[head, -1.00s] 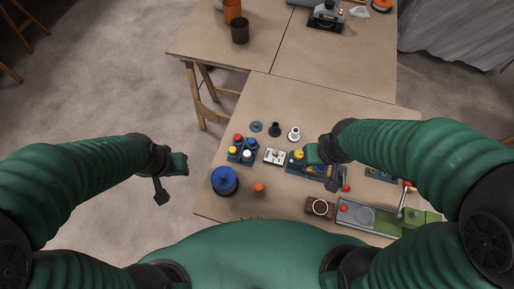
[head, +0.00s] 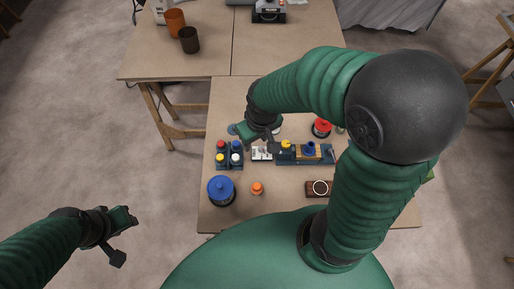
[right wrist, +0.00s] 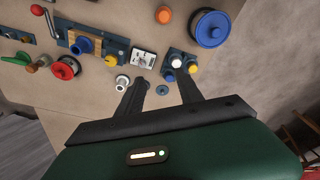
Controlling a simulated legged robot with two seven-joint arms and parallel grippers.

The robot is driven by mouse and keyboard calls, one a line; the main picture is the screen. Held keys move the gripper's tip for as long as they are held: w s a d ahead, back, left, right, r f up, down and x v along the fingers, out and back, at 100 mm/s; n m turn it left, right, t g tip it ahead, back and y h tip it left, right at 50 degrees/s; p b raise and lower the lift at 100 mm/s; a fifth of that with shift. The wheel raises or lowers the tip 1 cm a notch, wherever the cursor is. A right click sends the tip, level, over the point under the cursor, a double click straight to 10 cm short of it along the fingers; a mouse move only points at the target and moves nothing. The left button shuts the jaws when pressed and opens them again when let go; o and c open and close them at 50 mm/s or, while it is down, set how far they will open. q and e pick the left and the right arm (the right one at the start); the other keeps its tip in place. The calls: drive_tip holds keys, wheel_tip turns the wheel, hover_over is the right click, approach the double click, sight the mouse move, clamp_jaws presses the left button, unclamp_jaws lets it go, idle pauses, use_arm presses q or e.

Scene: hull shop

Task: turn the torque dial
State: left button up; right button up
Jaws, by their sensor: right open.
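A blue base (head: 305,154) on the table carries a yellow knob (head: 286,144) and a blue knob on a wooden block (head: 309,148). Both knobs also show in the right wrist view, the yellow one (right wrist: 111,61) and the blue one (right wrist: 82,44). I cannot tell for sure which part is the torque dial.
A red-topped spool (head: 321,127) is behind. My right arm covers the table's right part.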

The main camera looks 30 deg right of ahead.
drive_tip(key=g+b, duration=0.2)
drive_tip(key=b, duration=0.3)
hover_over(262, 148)
wheel_tip(262, 148, down, 4)
drive_tip(key=f, duration=0.1)
drive_tip(key=shift+n, duration=0.3)
wheel_tip(262, 148, down, 15)
drive_tip(key=shift+w+d+f+b, duration=0.1)
drive_tip(key=shift+f+b, duration=0.05)
drive_tip(key=shift+b, duration=0.4)
drive_tip(key=shift+f, duration=0.3)
drive_tip(key=shift+a, duration=0.2)
drive_tip(key=shift+d, duration=0.1)
clamp_jaws()
